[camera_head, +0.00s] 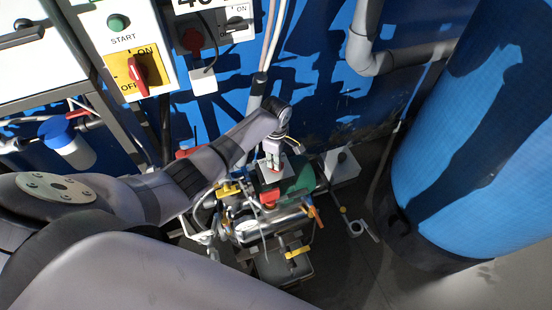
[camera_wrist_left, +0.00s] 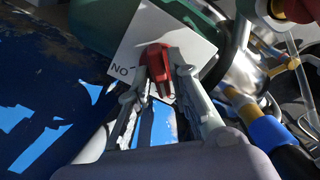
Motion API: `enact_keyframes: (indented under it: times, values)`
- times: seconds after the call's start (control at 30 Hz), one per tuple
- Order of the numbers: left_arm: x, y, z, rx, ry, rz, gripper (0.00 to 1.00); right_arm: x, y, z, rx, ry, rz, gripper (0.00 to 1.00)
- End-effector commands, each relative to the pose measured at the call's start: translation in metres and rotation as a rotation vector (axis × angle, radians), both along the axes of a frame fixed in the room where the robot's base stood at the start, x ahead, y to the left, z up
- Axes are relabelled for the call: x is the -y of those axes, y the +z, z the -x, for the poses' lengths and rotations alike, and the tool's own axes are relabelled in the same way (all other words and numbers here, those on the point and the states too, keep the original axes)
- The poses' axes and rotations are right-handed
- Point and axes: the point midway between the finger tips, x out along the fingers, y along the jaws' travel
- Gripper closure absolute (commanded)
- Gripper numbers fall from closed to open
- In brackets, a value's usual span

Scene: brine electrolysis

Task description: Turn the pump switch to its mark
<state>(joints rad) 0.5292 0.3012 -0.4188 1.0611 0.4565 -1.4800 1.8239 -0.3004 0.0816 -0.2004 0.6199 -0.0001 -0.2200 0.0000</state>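The pump switch is a red knob (camera_wrist_left: 157,62) on a white plate (camera_wrist_left: 185,28) with an upside-down ON label, in the left wrist view. In the head view the plate (camera_head: 286,175) shows beneath my left gripper (camera_head: 273,160). In the left wrist view the two fingers of my left gripper (camera_wrist_left: 158,75) lie on either side of the red knob, close against it, and look shut on it. The knob's lower end points toward the palm. The other label on the plate is hidden. My right gripper is not in view.
A pump with pipes and a yellow-handled valve (camera_head: 297,252) stands around and below the plate. A large blue tank (camera_head: 478,140) is at the right. Wall panels with a red switch on yellow (camera_head: 138,75) are at upper left. Grey floor is open at lower right.

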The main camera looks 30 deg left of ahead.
Motion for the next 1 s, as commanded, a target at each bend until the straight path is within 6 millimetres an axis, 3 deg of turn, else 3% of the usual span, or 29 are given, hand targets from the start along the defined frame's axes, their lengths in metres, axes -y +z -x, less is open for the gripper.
enact_keyframes:
  times: [0.23,0.73,1.0]
  values:
    - [0.000,0.000,0.000,0.000,0.000,0.000,1.00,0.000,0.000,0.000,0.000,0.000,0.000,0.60]
    - [0.000,0.001,0.000,-0.001,-0.025,0.000,1.00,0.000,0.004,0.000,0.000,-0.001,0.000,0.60]
    - [0.000,0.003,0.001,-0.003,-0.167,0.000,1.00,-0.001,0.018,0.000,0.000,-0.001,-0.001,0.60]
